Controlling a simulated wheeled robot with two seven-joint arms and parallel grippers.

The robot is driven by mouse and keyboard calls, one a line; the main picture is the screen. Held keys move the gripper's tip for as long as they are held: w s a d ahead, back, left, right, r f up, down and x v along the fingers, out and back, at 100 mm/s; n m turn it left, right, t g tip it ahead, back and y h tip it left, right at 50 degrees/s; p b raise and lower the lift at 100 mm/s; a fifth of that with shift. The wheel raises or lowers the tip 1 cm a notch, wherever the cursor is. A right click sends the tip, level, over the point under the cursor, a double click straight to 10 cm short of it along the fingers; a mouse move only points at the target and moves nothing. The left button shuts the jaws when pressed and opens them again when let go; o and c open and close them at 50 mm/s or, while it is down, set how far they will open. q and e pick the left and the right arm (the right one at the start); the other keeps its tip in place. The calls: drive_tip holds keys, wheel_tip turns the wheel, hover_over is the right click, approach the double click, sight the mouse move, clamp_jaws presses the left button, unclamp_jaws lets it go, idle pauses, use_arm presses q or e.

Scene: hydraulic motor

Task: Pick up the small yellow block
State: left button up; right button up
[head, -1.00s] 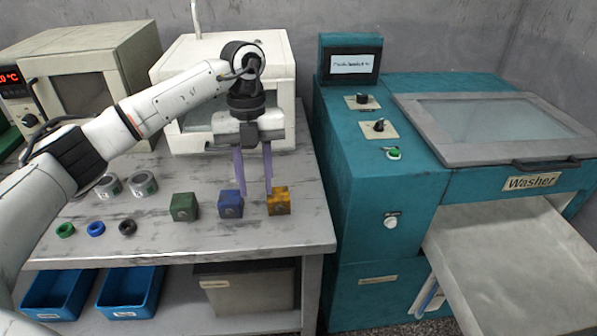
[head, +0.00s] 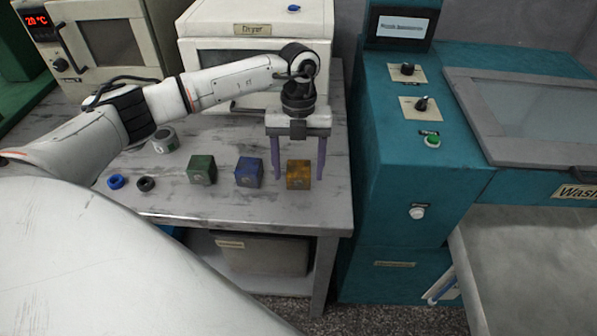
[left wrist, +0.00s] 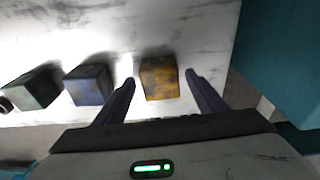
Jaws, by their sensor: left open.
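The small yellow block (head: 299,174) sits on the grey table near its right edge. It also shows in the left wrist view (left wrist: 159,78). My left gripper (head: 298,177) is open and points down, with one purple finger on each side of the yellow block in the head view. In the left wrist view the block lies between and a little beyond the fingertips (left wrist: 160,79), with a gap on both sides. The fingers do not appear to touch it. My right gripper is not in view.
A blue block (head: 249,172) stands just left of the yellow one, close to the left finger. A green block (head: 202,169) is farther left, with small rings (head: 147,184) beyond. A teal washer (head: 410,180) stands to the right, a dryer (head: 253,52) behind.

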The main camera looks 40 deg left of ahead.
use_arm(q)
drive_tip(key=shift+f, duration=0.4)
drive_tip(key=shift+r, duration=0.1)
drive_tip(key=c, duration=1.5)
